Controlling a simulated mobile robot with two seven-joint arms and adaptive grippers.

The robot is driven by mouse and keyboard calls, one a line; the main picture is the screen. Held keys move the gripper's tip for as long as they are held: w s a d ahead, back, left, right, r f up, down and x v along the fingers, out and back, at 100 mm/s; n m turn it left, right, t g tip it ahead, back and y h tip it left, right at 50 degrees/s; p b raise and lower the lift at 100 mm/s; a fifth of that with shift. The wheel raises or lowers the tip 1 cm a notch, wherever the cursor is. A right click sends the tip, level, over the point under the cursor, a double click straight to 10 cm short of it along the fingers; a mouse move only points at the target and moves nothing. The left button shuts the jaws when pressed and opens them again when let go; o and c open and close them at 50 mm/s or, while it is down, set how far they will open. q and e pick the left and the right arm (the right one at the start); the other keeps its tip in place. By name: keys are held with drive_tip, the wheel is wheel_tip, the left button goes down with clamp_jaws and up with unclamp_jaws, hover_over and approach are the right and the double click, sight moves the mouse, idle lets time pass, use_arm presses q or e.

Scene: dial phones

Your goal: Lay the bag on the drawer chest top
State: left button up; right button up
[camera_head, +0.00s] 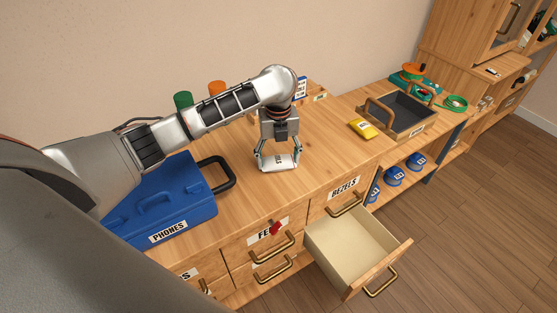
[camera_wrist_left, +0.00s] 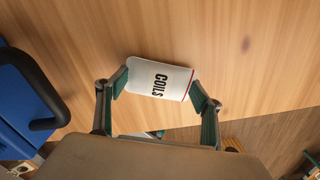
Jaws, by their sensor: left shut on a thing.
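A white bag (camera_head: 279,160) marked COILS is held between the fingers of my left gripper (camera_head: 278,163). In the left wrist view the bag (camera_wrist_left: 159,79) shows its label, with the fingertips of my left gripper (camera_wrist_left: 160,84) against its two sides. The gripper points down over the wooden top of the drawer chest (camera_head: 320,150). The bag is at or just above that top; I cannot tell whether it touches. My right gripper is not in view.
A blue case (camera_head: 165,205) marked PHONES stands at left on the chest. An open, empty-looking drawer (camera_head: 350,243) juts out at the front. A yellow packet (camera_head: 362,129) and a dark tray (camera_head: 398,117) are to the right. Bare wood lies around the gripper.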

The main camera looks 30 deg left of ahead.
sight(278, 159)
use_arm(q)
drive_tip(key=shift+r, duration=0.1)
drive_tip(key=o, duration=1.2)
drive_tip(key=shift+c, duration=0.2)
wheel_tip(278, 159, up, 12)
drive_tip(key=p, duration=0.3)
drive_tip(key=shift+p, duration=0.3)
drive_tip(key=shift+s, duration=0.1)
